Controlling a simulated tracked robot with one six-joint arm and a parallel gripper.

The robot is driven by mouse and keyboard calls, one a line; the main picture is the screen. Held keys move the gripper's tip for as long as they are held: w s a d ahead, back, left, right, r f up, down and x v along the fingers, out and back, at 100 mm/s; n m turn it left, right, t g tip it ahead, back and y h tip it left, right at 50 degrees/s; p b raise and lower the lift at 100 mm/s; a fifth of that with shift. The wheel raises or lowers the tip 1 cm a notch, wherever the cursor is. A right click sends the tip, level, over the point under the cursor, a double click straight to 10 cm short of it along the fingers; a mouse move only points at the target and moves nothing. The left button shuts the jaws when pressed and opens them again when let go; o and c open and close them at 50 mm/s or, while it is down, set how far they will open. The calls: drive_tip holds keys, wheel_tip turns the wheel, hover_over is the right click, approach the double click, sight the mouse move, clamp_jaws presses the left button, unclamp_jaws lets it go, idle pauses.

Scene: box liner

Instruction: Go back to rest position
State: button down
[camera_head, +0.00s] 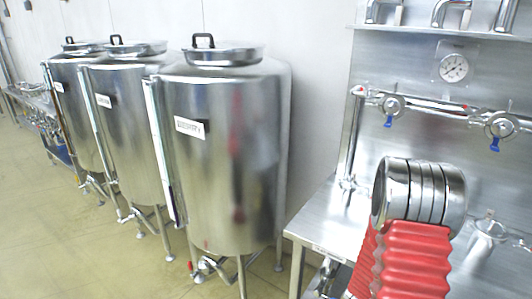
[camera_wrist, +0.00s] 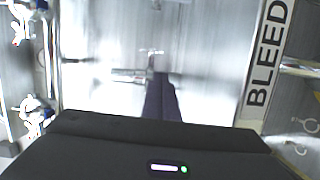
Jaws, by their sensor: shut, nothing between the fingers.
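My gripper (camera_wrist: 160,82) shows in the wrist view as a dark narrow shape, its fingers together and empty. It points at a bright, blurred steel surface (camera_wrist: 105,90); I cannot tell the gap between them. The black housing at the bottom of that view is mine. A white label reading "BLEED" (camera_wrist: 267,55) stands to the right of the fingers. I cannot make out my gripper in the head view.
Several steel tanks (camera_head: 225,185) stand in a row on the left, with pipes and legs below. A steel bench (camera_head: 310,225) is at right. Behind it is a panel with a gauge (camera_head: 453,67) and blue-handled valves (camera_head: 390,107). The floor (camera_head: 50,235) at front left is clear.

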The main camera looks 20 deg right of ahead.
drive_tip(key=shift+w, duration=0.1)
drive_tip(key=shift+w+a+r, duration=0.15)
drive_tip(key=shift+w+a, duration=0.1)
drive_tip(key=w+a+r+m+t+y, duration=0.15)
drive_tip(key=w+a+r+y, duration=0.3)
drive_tip(key=a, duration=0.45)
drive_tip(key=w+a+r+m+t+y, duration=0.15)
drive_tip(key=w+a+r+y, duration=0.3)
drive_tip(key=a, duration=0.45)
drive_tip(key=s+a+r+y, duration=0.2)
drive_tip(key=a, duration=0.5)
drive_tip(key=s+a+r+y, duration=0.1)
drive_tip(key=s+a+y, duration=0.15)
drive_tip(key=a, duration=0.45)
drive_tip(key=s+a+r+g, duration=0.1)
drive_tip(key=s+a, duration=0.2)
drive_tip(key=s, duration=0.3)
drive_tip(key=s+a+r+m+g+y, duration=0.1)
drive_tip(key=s+a+g, duration=0.1)
drive_tip(key=s, duration=0.5)
drive_tip(key=s+a+r+g+y, duration=0.1)
drive_tip(key=s+a+g, duration=0.1)
drive_tip(key=s+a, duration=0.2)
drive_tip(key=shift+s+a+m, duration=0.4)
drive_tip(key=shift+s, duration=0.75)
drive_tip(key=shift+y, duration=0.25)
